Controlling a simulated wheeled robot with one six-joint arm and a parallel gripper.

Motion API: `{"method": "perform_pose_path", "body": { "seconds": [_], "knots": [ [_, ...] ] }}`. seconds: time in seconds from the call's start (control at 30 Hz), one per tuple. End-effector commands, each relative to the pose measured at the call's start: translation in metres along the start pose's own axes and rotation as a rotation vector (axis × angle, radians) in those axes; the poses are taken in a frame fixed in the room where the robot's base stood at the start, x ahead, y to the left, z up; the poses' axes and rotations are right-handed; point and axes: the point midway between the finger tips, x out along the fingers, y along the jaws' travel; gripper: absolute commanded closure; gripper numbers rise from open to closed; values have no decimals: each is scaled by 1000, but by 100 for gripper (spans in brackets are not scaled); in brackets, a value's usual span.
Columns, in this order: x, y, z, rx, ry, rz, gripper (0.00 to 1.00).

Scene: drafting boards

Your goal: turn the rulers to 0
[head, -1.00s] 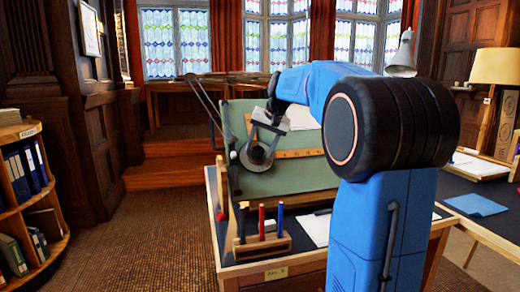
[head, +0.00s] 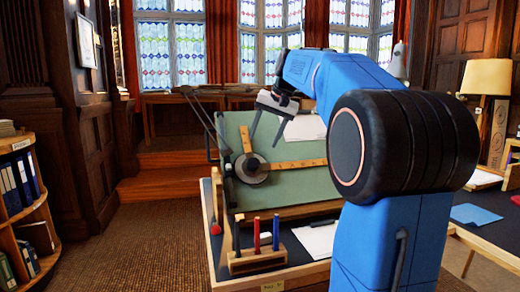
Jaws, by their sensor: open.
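A green drafting board (head: 300,192) stands tilted on a desk. On its left part sits a round, dark drafting head (head: 251,170). A long tan ruler (head: 302,163) runs right from the head, its right end slightly higher in the picture. A short tan ruler (head: 246,139) points up from the head, leaning a little left. The head's scale is too small to read. My gripper (head: 265,143) is open and empty, its two fingers apart above the head and to the right of the short ruler's top. My arm hides the board's right side.
A wooden pen rack (head: 258,262) with dark, red and blue pens stands at the desk's front. White paper (head: 318,240) lies beside it. Thin arms of the drafting machine rise at the board's left edge. A bookshelf (head: 28,205) is at far left; carpet between is clear.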

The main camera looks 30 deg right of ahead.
Motion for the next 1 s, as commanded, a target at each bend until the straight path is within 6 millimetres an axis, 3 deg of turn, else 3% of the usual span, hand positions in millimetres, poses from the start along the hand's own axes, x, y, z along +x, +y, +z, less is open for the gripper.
{"method": "perform_pose_path", "body": {
  "seconds": [0.2, 0.4, 1.0],
  "knots": [
    [-39, 0, -1, 0, 3, -1, 44],
    [-58, 0, 0, 0, 2, -1, 44],
    [-62, 0, 0, 0, 0, 0, 44]
  ]
}}
